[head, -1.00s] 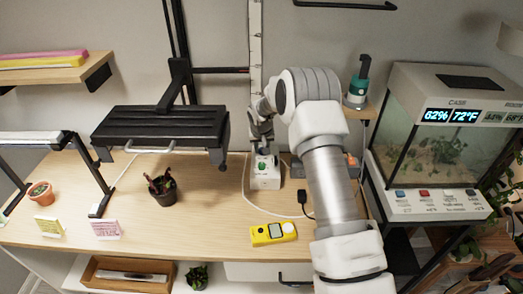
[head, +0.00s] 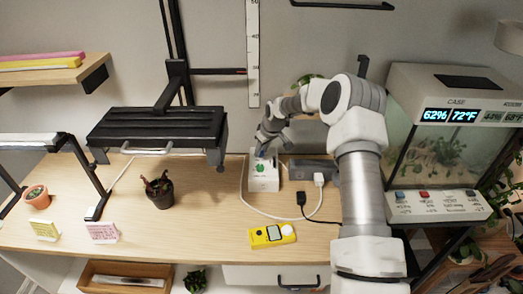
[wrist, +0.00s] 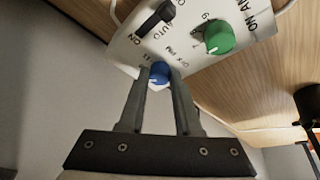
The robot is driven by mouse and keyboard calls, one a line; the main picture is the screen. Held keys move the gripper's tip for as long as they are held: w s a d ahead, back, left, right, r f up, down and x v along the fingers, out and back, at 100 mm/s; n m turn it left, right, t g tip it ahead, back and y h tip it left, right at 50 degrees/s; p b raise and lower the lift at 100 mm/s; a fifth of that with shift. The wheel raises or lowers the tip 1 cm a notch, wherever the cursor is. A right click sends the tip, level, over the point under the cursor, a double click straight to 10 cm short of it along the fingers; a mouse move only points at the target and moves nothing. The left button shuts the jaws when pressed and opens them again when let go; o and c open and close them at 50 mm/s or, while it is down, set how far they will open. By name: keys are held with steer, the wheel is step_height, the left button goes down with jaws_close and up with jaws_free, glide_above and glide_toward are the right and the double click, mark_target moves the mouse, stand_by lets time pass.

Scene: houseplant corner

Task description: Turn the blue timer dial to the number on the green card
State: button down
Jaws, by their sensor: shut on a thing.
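The white timer box (head: 264,184) stands on the wooden table by the wall. In the wrist view its panel (wrist: 185,60) carries a black switch (wrist: 152,22), a green dial (wrist: 219,37) and the blue timer dial (wrist: 159,72). My gripper (wrist: 163,76) is shut on the blue dial, one finger on each side, and partly covers its markings. In the head view my gripper (head: 262,150) reaches the back of the box and hides the blue dial. I see no green card; a yellow card (head: 45,230) and a pink card (head: 102,233) stand at the left.
A yellow meter (head: 271,236) lies near the table's front edge. A white cable (head: 285,214) loops around the box to plugs on the right. A dark potted plant (head: 159,190) and a black lamp (head: 157,128) are left. A terrarium (head: 440,150) stands right.

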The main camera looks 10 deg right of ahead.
stand_by(0.4)
steer(key=c, duration=0.6)
jaws_free()
steer(key=shift+s+d+r, duration=0.15)
steer(key=shift+s+r, duration=0.05)
steer(key=shift+r, duration=0.4)
steer(key=shift+s+d+r, duration=0.35)
steer(key=shift+s+r, duration=0.4)
steer(key=shift+r, duration=0.05)
steer(key=s+d+b, duration=0.1)
steer(key=s+d, duration=0.3)
steer(key=s, duration=0.6)
steer(key=shift+d, duration=0.15)
steer(key=shift+s, duration=0.1)
